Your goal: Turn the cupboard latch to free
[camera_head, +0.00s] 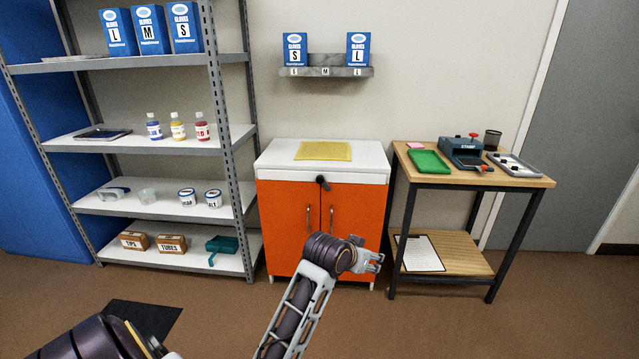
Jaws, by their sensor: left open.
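The cupboard (285,215) has orange double doors and a white top. Its dark latch (323,183) sits at the top of the seam between the doors; which way it is turned is too small to tell. Two metal door handles flank the seam below it. My left gripper (378,259) is open and empty, in front of the lower right door, to the right of the latch and below it in the picture. It is apart from the latch. My right gripper is not in view.
A yellow mat (323,151) lies on the cupboard top. A grey shelf rack (150,205) with bottles and boxes stands at left. A wooden table (415,173) with a green tray and stamp stands at right. A wall shelf (325,72) holds two glove boxes.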

